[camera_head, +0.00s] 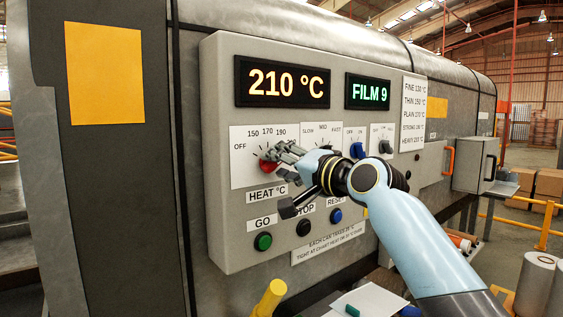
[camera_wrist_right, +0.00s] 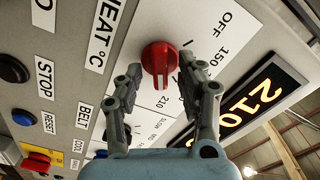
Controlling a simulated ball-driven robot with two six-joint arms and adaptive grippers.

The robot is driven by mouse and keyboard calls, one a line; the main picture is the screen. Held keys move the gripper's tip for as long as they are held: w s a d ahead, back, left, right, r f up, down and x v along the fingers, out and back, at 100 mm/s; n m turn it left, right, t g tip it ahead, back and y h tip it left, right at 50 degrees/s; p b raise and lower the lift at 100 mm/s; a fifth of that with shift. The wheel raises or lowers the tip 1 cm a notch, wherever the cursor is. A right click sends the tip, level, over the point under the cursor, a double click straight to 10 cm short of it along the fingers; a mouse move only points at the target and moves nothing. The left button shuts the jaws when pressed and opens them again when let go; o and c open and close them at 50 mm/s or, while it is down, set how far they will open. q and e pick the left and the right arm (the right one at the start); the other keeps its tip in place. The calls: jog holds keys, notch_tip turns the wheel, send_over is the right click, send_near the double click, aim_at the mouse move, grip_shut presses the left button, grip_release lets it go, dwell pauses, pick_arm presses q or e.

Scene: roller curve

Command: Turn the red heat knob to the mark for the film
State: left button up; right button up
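The red heat knob (camera_head: 268,165) sits on a white dial plate marked OFF, 150, 170, 190 on the grey panel; it shows close up in the right wrist view (camera_wrist_right: 160,58), where 210 is also legible. My right gripper (camera_wrist_right: 160,66) is open, with one finger on each side of the knob; small gaps seem to show. In the head view the right gripper (camera_head: 281,157) partly covers the knob and dial. The orange display (camera_head: 286,83) reads 210 °C. The green display (camera_head: 369,92) reads FILM 9. My left gripper is out of view.
A film chart (camera_head: 412,113) lists FINE, THIN, PLAIN, STRONG and HEAVY with temperatures. A blue knob (camera_head: 357,150) and a dark knob (camera_head: 385,147) are to the right. Below are a green GO button (camera_head: 263,241), a black STOP button (camera_head: 303,227) and a blue RESET button (camera_head: 336,215).

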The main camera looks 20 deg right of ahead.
grip_shut()
dwell(0.5)
jog(key=n+b, duration=0.3)
jog(key=n, duration=0.2)
jog(key=shift+a+f, duration=0.1)
jog(key=n+b, duration=0.3)
jog(key=n, duration=0.3)
jog(key=shift+a+n, duration=0.1)
jog(key=shift+n, duration=0.2)
jog(key=shift+b, duration=0.3)
grip_release()
jog(key=shift+s, duration=0.1)
